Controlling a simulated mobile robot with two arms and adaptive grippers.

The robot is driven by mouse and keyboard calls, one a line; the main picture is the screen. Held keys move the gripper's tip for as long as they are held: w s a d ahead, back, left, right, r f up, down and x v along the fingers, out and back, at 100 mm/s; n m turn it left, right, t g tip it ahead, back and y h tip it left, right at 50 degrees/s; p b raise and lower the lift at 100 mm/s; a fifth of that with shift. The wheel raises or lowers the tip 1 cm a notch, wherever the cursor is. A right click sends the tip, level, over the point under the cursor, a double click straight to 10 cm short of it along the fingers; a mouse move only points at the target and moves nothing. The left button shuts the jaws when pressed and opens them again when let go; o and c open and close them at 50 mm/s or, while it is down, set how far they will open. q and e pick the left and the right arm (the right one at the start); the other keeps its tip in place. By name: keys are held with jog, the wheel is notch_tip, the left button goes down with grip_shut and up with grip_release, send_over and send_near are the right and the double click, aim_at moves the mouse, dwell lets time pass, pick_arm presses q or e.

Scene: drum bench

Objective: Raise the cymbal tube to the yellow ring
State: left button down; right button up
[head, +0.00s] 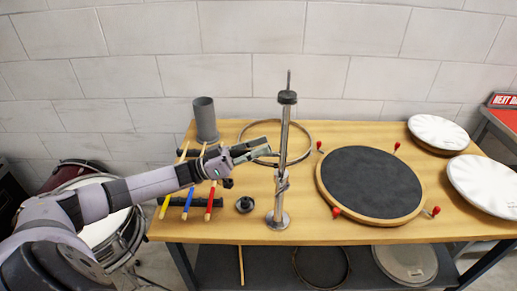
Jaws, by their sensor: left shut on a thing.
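The cymbal stand rises upright from a round metal base (277,219) on the wooden bench. Its chrome cymbal tube (285,127) carries a black cap (287,97) with a thin rod above it. A clamp (281,181) sits around the lower part of the stand. My left gripper (271,153) comes in from the left, its fingers at the tube above the clamp, shut on the tube. The fingers hide part of the contact. I cannot make out a yellow ring on the stand. My right gripper is not in view.
A dark round drum pad (370,184) with red-tipped lugs lies right of the stand. White drum heads (438,131) sit at the far right. A grey cup (205,119), coloured sticks (187,203) and a small black part (245,204) are left. A metal hoop (301,136) lies behind the stand.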

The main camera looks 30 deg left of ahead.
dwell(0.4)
pick_arm(q)
notch_tip(320, 180, up, 12)
jog(key=p, duration=0.7)
jog(key=shift+r, duration=0.25)
jog(key=c, duration=1.5)
grip_release()
jog(key=shift+f, duration=0.15)
jog(key=v, duration=1.2)
